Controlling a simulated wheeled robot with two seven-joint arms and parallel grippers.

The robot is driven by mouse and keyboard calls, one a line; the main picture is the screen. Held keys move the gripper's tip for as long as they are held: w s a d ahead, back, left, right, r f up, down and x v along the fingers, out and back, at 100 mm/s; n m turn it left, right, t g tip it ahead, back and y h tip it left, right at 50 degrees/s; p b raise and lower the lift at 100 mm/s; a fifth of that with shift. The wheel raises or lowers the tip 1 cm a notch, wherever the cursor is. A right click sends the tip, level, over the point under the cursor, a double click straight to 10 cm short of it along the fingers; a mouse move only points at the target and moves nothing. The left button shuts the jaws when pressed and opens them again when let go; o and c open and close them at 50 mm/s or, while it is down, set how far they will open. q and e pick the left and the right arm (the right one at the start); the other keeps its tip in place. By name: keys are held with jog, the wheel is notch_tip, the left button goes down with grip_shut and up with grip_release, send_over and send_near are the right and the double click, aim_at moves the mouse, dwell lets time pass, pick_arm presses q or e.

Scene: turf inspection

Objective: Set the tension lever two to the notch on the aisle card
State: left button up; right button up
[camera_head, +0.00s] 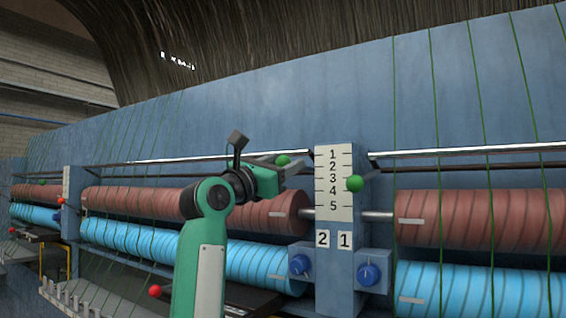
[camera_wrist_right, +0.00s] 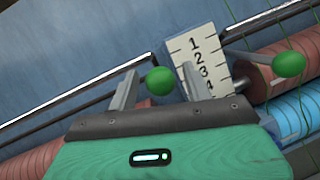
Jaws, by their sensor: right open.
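The white scale plate (camera_head: 347,205) is numbered 1 to 5, with labels 2 on the left and 1 on the right below it. The green ball of lever two (camera_head: 283,160) is left of the plate, near the height of the top numbers; its exact notch cannot be told. My right gripper (camera_head: 291,164) is open there. In the right wrist view the ball (camera_wrist_right: 159,80) sits between the open fingers, and part of the plate (camera_wrist_right: 205,68) shows behind. Lever one's green ball (camera_head: 355,183) is right of the plate, around 3 to 4. I cannot make out an aisle card.
Brown rollers (camera_head: 440,220) and blue rollers (camera_head: 460,289) run along the blue machine (camera_head: 270,100). Two blue knobs (camera_head: 370,274) are below the plate. Red balls (camera_head: 155,291) show at the lower left. Small white marks (camera_head: 177,61) at the top are unreadable.

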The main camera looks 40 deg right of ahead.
jog(key=b+v, duration=0.7)
jog(key=v, duration=0.6)
jog(key=shift+a, duration=0.2)
